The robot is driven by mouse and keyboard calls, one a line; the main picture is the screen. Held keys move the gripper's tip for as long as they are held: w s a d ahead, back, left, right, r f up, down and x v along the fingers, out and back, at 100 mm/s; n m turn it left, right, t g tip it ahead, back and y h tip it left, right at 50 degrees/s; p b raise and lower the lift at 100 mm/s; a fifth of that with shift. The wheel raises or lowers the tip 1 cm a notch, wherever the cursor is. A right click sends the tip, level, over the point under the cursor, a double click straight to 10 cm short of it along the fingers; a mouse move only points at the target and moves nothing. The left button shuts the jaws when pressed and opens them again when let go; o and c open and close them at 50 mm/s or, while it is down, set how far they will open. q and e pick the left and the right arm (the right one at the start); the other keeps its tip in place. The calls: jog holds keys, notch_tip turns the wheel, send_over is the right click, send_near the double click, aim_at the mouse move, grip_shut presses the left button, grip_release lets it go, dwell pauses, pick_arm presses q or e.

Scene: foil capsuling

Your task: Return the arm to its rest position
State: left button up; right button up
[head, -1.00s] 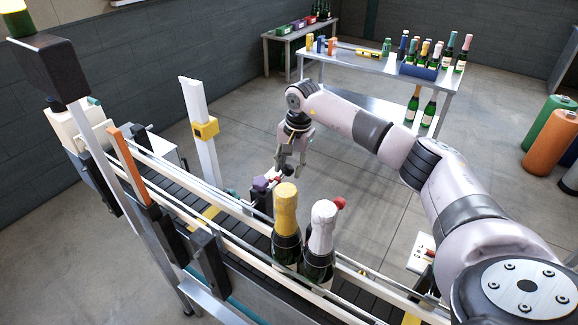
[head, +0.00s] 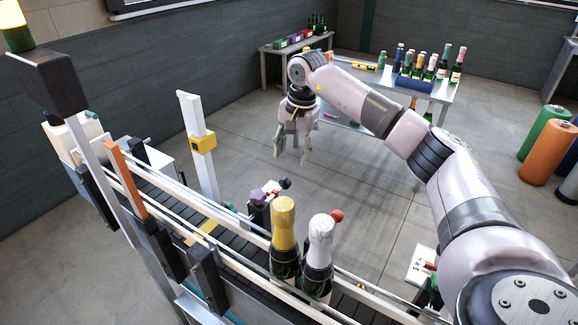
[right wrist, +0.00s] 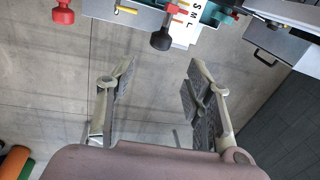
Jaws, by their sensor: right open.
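My right gripper (head: 291,152) hangs open and empty over the floor behind the conveyor, fingers pointing down. Its two spread fingers (right wrist: 157,78) also show in the right wrist view with nothing between them. My right arm reaches in from the lower right and bends down at the wrist. A bottle with yellow foil (head: 284,225) and a bottle with white foil (head: 320,243) stand upright side by side on the conveyor (head: 165,197). The gripper is apart from both. My left gripper is not in view.
A small device with a dark knob (head: 285,184) and purple part stands by the conveyor; a red knob (head: 337,215) is beside the white-foil bottle. A post with a yellow block (head: 203,143) stands left. Behind is a table with several bottles (head: 428,62). Coloured cylinders (head: 548,150) stand right.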

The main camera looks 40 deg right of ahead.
notch_tip(320, 180, up, 2)
jog(key=shift+s+d, duration=0.1)
jog(key=shift+s, duration=0.05)
dwell(0.5)
